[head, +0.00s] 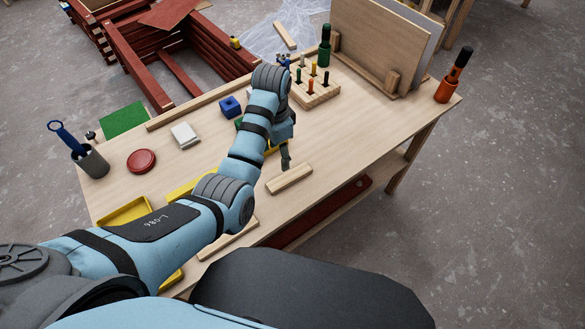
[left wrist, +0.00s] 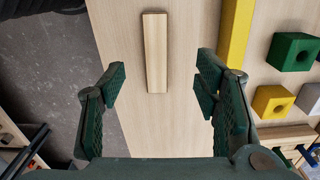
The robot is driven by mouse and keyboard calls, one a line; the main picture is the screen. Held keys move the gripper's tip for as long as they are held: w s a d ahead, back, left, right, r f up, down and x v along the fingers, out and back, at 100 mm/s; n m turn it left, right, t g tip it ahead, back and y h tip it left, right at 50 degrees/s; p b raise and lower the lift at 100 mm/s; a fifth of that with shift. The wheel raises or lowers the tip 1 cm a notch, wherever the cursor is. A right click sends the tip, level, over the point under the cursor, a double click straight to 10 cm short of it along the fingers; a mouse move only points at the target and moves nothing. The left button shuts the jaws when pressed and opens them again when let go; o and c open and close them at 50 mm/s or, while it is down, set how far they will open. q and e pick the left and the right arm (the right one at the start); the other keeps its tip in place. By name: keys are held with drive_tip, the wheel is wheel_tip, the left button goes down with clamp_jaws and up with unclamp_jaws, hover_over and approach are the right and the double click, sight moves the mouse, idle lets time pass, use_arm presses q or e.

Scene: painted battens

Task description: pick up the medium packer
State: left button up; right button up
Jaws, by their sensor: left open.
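A pale wooden packer (head: 289,179) lies flat on the table near its front edge. It also shows in the left wrist view (left wrist: 155,52), ahead of the fingers and roughly centred between them. A second pale wooden strip (head: 228,240) lies nearer to me, partly hidden by my arm. I cannot tell from its size alone which packer is the medium one. My left gripper (head: 286,160) points down just behind the first packer. In the left wrist view my left gripper (left wrist: 160,85) is open and empty, its fingers apart from the packer. My right gripper is not in view.
A yellow bar (left wrist: 236,30) and a green block with a hole (left wrist: 293,50) lie right of the packer in the left wrist view. A peg rack (head: 315,92), a blue block (head: 230,106) and a yellow tray (head: 125,212) stand on the table. The right front tabletop is clear.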

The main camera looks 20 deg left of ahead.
use_arm(q)
drive_tip(key=b, duration=0.1)
hover_over(279, 182)
drive_tip(key=f, duration=0.4)
drive_tip(key=a+f, duration=0.1)
drive_tip(key=shift+s+f, duration=0.4)
drive_tip(key=f, duration=0.2)
drive_tip(key=f+b, duration=0.1)
drive_tip(key=f, duration=0.1)
drive_tip(key=d+f+b, duration=0.1)
drive_tip(key=f, duration=0.1)
drive_tip(key=shift+w+f, duration=0.1)
drive_tip(key=shift+w, duration=0.3)
drive_tip(key=shift+s+r, duration=0.1)
drive_tip(key=shift+r, duration=0.1)
drive_tip(key=shift+c, duration=0.2)
drive_tip(key=c, duration=1.1)
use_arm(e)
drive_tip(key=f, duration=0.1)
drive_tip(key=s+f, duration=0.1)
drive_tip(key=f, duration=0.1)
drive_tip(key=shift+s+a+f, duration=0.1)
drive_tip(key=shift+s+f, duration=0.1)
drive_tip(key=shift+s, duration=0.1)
use_arm(q)
drive_tip(key=shift+r, duration=0.1)
